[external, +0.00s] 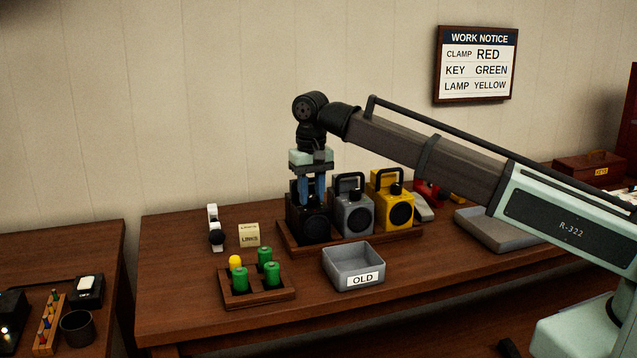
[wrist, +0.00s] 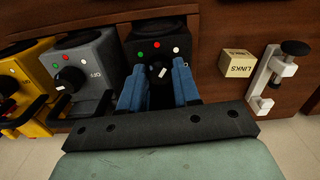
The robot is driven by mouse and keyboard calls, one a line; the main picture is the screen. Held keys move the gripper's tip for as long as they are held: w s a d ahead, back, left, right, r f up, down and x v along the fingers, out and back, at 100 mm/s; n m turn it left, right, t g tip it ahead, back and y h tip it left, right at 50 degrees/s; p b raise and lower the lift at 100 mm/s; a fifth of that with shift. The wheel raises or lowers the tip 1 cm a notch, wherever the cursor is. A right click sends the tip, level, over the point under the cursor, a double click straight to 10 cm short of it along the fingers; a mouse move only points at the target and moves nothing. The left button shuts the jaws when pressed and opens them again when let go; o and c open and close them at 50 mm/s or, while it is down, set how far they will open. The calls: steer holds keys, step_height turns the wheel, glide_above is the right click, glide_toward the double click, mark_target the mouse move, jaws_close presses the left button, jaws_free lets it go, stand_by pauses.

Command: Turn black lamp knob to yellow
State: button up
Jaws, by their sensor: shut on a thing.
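The black lamp (external: 308,226) stands at the left end of a row of three lamps. Its top face (wrist: 185,35) shows red, green and white dots around a black knob (wrist: 161,73) with a white mark. The mark tilts toward the upper right in the wrist view; I cannot make out a yellow dot. My gripper (external: 312,196) points down over this lamp. In the wrist view its blue fingers (wrist: 160,88) are shut on the knob, one on each side, partly hiding the face. The work notice (external: 476,66) on the wall reads LAMP YELLOW.
The grey lamp (external: 353,215) with a raised handle stands close beside the black one, then the yellow lamp (external: 392,210). In front are a grey OLD bin (external: 353,267) and a wooden rack (external: 257,297) of green and yellow cylinders. A LINKS block (external: 249,236) and a white clamp (external: 213,225) stand left.

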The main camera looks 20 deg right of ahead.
mark_target(312, 196)
steer(key=shift+n, duration=2.2)
steer(key=o, duration=0.8)
steer(key=shift+r, duration=0.1)
step_height(312, 196, up, 12)
steer(key=shift+f, duration=0.1)
